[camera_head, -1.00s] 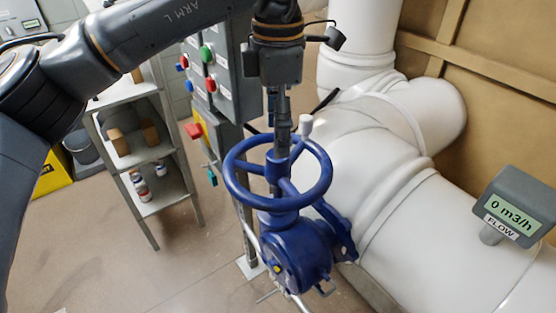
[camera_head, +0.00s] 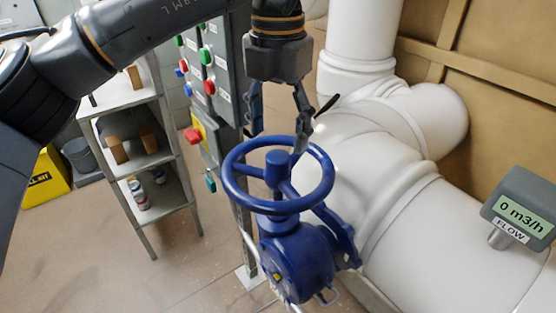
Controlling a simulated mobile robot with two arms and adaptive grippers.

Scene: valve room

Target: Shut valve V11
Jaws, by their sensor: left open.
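The valve has a blue handwheel (camera_head: 328,193) on top of a blue gearbox body (camera_head: 300,262), in the middle of the head view. I cannot read a V11 tag on it. My left gripper (camera_head: 277,143) hangs from above with its fingers spread apart, pointing down at the far side of the wheel. Its right finger overlaps the wheel's far rim in the picture, and I cannot tell if they touch. Nothing is between the fingers. My right gripper is not in view. The flow meter (camera_head: 517,215) at the right reads 0 m3/h.
Large white pipes (camera_head: 420,240) run behind and right of the valve. A control panel (camera_head: 215,80) with coloured buttons stands behind my left arm. A grey shelf (camera_head: 150,160) holds small boxes and cans. A yellow box (camera_head: 45,178) is at the left. Floor is clear in front.

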